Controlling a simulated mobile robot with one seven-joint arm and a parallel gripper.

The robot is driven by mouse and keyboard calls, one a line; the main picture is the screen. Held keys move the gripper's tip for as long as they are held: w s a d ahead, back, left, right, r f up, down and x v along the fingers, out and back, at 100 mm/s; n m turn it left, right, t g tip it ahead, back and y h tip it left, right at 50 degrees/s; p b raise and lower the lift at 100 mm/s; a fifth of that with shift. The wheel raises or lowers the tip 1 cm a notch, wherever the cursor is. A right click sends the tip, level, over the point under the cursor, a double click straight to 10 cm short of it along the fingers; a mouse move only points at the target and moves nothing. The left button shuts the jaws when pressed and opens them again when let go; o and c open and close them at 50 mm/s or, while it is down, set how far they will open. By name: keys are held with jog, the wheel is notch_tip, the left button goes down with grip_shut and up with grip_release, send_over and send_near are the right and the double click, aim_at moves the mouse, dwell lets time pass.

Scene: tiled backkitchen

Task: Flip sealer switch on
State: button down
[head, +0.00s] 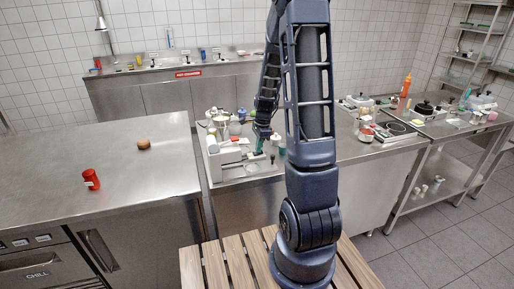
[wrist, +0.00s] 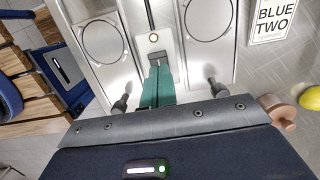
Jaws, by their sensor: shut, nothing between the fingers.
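A pale metal unit (wrist: 190,17), which looks like the sealer, fills the upper middle of the wrist view. On its centre strip is a small dark switch (wrist: 158,58), with a small round lamp or button (wrist: 154,37) just beyond it. My gripper's teal fingers (wrist: 157,72) are together and empty, with their tips right at the near edge of the switch. I cannot tell whether they touch it or which way it is set. In the head view my gripper (head: 260,144) is low over a white appliance (head: 230,155) on the middle counter; my arm hides part of this area.
Round outlined plates (wrist: 207,18) flank the strip. A sign reading BLUE TWO (wrist: 273,20) and a yellow item (wrist: 310,98) lie to the right. Several small items crowd the counter around my gripper. The left counter (head: 110,165) is mostly clear, with a red jar (head: 91,180) and a brown item (head: 143,143).

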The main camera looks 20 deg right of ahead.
aim_at(255, 153)
notch_tip(255, 153, up, 14)
jog(key=a, duration=0.2)
dwell(0.6)
jog(key=s+r+n+t, duration=0.1)
jog(key=s+r+n, duration=0.3)
jog(key=s+n, duration=0.2)
jog(key=s+r+n+t+h, duration=0.1)
jog(key=s+r+n+t, duration=0.1)
jog(key=s+n, duration=0.4)
jog(key=s+r+n+t, duration=0.1)
jog(key=s+r+n, duration=0.4)
jog(key=s, duration=0.9)
jog(key=shift+a+r+n+t+h, duration=0.25)
jog(key=shift+r+n+t+h, duration=0.05)
jog(key=shift+n, duration=0.2)
